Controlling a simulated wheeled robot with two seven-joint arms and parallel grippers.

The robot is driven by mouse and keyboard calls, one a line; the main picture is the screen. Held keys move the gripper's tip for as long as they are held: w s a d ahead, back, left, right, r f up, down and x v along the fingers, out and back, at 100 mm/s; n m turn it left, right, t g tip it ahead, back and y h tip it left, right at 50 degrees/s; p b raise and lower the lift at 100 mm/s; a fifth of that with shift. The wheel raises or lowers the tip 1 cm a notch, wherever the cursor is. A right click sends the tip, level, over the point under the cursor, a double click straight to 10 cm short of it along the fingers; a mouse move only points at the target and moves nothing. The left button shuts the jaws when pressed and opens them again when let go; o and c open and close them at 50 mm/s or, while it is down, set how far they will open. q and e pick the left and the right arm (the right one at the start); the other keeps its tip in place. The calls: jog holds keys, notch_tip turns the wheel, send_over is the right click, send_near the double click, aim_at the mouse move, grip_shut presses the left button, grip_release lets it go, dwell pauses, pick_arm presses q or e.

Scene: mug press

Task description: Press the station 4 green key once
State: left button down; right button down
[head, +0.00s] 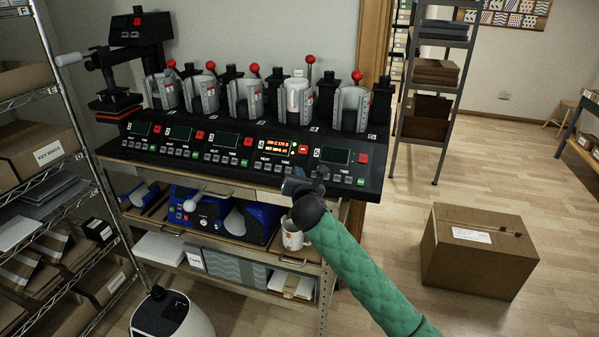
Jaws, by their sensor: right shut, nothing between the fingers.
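The press bench has a black control panel with numbered stations. Station 4's display (276,146) is lit with orange text, with a red key (305,152) to its right. A white mug (297,97) sits in the clamp above station 4. My right gripper (297,180) is shut and empty, at the panel's lower front edge below station 4. It covers the spot at the right end of that station's key row, so the station 4 green key is hidden; I cannot tell whether the fingers touch it. My left gripper is not in view.
Station 5's green key (361,181) is close right of my gripper, and station 3's green key (244,163) is to the left. Red-knobbed levers (254,68) stand above the panel. A mug (291,235) stands on the shelf below. A cardboard box (478,250) is on the floor right.

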jog(key=shift+s+a+r+p, duration=0.15)
jog(key=shift+s+r+p, duration=0.35)
jog(key=shift+p, duration=0.1)
jog(key=s+r+p, duration=0.1)
jog(key=p, duration=0.1)
jog(key=s+a+r+p, duration=0.1)
jog(key=s+r+p, duration=0.1)
jog(key=shift+s+r, duration=0.2)
jog(key=shift+s, duration=0.05)
dwell(0.8)
